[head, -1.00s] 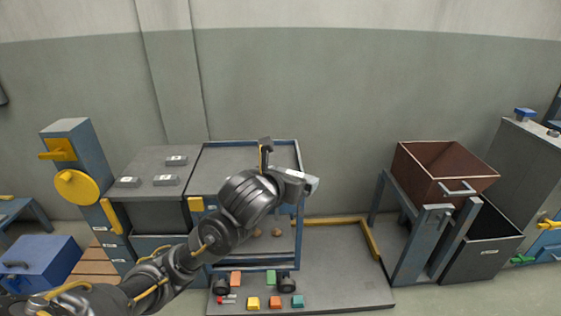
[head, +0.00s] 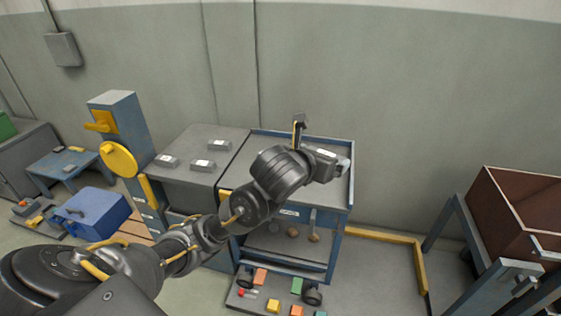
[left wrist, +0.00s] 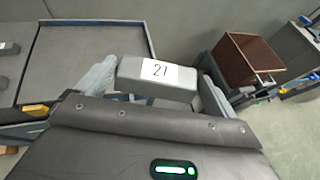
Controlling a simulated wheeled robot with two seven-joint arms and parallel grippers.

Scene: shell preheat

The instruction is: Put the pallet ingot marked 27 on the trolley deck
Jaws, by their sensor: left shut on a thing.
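My left gripper (head: 343,167) is over the right side of the trolley deck (head: 328,194) in the head view. It is shut on a grey ingot with a white label, which reads like 27, in the left wrist view (left wrist: 158,78). The ingot lies level between the two fingers; my arm mostly hides it in the head view. The deck is grey with a blue rim, and it also shows in the left wrist view (left wrist: 85,48) left of the ingot. I cannot tell the exact gap between ingot and deck. My right gripper is out of view.
Several labelled grey ingots, one of them here (head: 203,166), lie on the grey-topped stand (head: 175,142) left of the trolley. A rusty brown bin (head: 515,210) stands at right. A yellow floor rail (head: 385,236) runs right of the trolley. Visible deck areas are bare.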

